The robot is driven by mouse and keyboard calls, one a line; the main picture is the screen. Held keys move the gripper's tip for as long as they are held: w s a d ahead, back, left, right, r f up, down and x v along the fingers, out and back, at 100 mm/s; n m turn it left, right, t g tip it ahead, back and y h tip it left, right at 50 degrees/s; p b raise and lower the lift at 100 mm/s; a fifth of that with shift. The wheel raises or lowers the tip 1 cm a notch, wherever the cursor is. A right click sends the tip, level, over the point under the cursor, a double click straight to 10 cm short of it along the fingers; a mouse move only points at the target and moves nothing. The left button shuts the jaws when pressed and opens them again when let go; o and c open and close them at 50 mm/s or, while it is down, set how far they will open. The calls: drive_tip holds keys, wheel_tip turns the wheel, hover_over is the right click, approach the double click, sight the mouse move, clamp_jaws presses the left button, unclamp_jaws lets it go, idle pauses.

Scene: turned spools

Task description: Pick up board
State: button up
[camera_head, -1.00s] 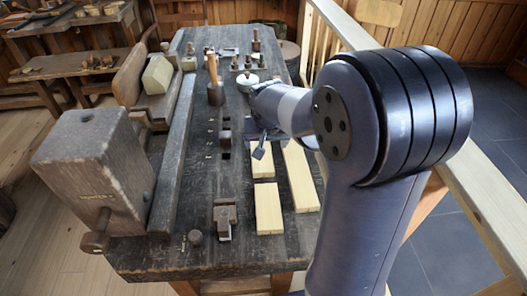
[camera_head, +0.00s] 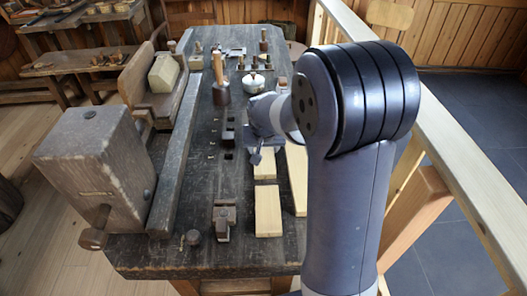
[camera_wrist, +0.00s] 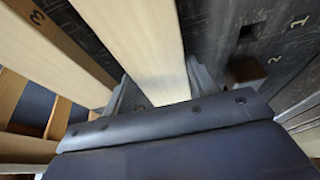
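Pale wooden boards lie on the dark workbench. One board (camera_head: 265,169) lies by my gripper (camera_head: 256,152) in the head view, partly hidden by it. In the wrist view a board (camera_wrist: 140,40) runs between the two fingers of my gripper (camera_wrist: 162,90). The fingers are apart, one on each side of the board. A dark gap shows at the left finger; whether the right finger touches cannot be told. A front board (camera_head: 268,211) and a longer right board (camera_head: 297,178), partly hidden by my arm, lie close by. The right board seems to be the one marked 3 (camera_wrist: 50,50) in the wrist view.
The workbench (camera_head: 180,255) carries a mallet (camera_head: 220,92), a lidded pot (camera_head: 252,83), a small dark clamp-like block (camera_head: 224,217) and a row of square holes. A large wooden vise block (camera_head: 95,170) stands at the left. A wooden rail (camera_head: 470,190) runs along the right.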

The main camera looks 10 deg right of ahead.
drive_tip(key=c, duration=0.5)
drive_tip(key=shift+c, duration=0.2)
